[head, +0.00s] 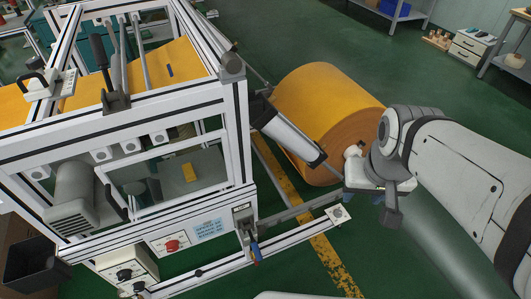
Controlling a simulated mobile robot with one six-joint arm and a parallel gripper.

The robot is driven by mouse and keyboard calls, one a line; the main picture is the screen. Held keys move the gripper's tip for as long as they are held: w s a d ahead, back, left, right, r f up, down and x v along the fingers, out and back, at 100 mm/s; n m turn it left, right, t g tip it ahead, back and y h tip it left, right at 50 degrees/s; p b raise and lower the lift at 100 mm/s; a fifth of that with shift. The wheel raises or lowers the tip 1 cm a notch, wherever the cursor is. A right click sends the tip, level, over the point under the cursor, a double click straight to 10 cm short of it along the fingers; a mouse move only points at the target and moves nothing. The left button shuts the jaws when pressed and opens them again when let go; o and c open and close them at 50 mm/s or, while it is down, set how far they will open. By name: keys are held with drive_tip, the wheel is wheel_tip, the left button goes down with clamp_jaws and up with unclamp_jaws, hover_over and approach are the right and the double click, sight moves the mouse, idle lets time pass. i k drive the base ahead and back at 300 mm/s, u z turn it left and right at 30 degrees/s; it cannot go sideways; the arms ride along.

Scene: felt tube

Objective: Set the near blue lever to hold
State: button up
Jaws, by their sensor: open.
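The near blue lever (256,252) is a small handle with a blue grip at the lower right front corner of the machine frame (120,128). It points down and slightly to the right from its pivot. My gripper (372,190) is to the right of the lever and higher in the picture, in front of the orange roll. It is open, empty and well apart from the lever. A second blue lever cannot be made out.
A large orange felt roll (318,100) lies behind my gripper. A grey cylinder (285,128) slopes from the frame toward it. A low rail (300,224) runs right of the lever. A red knob (172,245) and a black bin (32,262) are left. Green floor at lower right is clear.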

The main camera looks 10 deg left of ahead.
sight(254, 244)
drive_tip(key=u, duration=0.4)
drive_tip(key=k, duration=0.3)
drive_tip(key=u, duration=1.15)
